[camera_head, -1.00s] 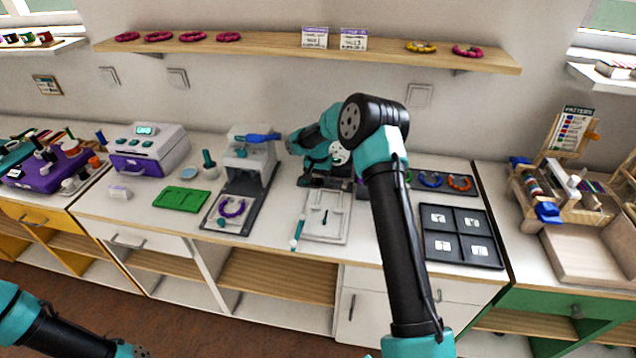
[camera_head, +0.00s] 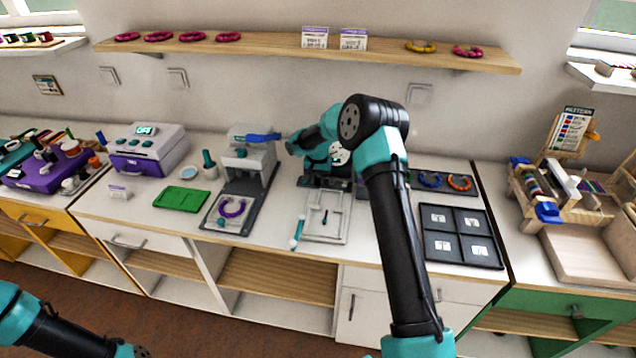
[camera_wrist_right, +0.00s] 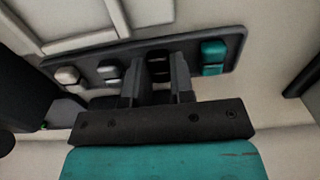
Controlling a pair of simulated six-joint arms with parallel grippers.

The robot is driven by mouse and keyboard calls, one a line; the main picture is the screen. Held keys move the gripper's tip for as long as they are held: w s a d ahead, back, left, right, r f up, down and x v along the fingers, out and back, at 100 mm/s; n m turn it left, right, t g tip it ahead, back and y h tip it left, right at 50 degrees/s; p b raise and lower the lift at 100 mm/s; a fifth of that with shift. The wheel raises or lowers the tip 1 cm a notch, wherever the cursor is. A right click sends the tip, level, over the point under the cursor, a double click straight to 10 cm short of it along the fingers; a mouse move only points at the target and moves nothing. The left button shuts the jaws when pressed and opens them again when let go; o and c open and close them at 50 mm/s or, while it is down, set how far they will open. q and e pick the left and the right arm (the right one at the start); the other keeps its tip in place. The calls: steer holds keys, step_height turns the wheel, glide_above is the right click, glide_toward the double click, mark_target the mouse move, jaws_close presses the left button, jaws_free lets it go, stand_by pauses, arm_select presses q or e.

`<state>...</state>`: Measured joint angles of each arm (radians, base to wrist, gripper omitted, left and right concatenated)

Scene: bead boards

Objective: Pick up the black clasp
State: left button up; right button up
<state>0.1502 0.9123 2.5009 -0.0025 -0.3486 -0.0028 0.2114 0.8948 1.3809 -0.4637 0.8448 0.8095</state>
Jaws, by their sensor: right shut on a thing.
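The black clasp (camera_wrist_right: 158,66) sits in a dark narrow tray (camera_wrist_right: 228,39), between a grey clasp (camera_wrist_right: 109,72) and a teal clasp (camera_wrist_right: 213,56). A cream clasp (camera_wrist_right: 67,75) is at the tray's left end. My right gripper (camera_wrist_right: 157,82) is shut on the black clasp, with one finger on each side of it. In the head view the right gripper (camera_head: 326,182) is low over the counter behind a pale board, and the clasp cannot be made out there. Of my left arm only a part shows at the bottom left; its gripper is out of view.
In front of the right gripper lies a pale board (camera_head: 343,233) with a small dark tool, and a teal-and-white stick (camera_head: 297,232) beside it. A press stand (camera_head: 262,190) is to the left. A black compartment tray (camera_head: 427,247) is to the right.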

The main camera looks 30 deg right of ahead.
mark_target(318, 180)
jaws_close()
steer(key=shift+r, duration=0.15)
steer(key=shift+r, duration=0.65)
step_height(318, 180, up, 2)
steer(key=shift+r, duration=0.1)
steer(key=s+a, duration=0.2)
steer(key=s, duration=0.2)
steer(key=s+a, duration=0.3)
steer(key=s, duration=0.2)
steer(key=s+a+r, duration=0.1)
steer(key=s+a, duration=0.2)
steer(key=s, duration=0.1)
steer(key=shift+s+a+r, duration=0.1)
steer(key=shift+s+a, duration=0.05)
steer(key=shift+s, duration=0.15)
steer(key=w+a+r+n, duration=0.2)
steer(key=a+r+n, duration=0.2)
steer(key=a, duration=1)
step_height(318, 180, up, 4)
steer(key=shift+a+f+n, duration=0.15)
steer(key=shift+n, duration=0.25)
steer(key=shift+w, duration=0.1)
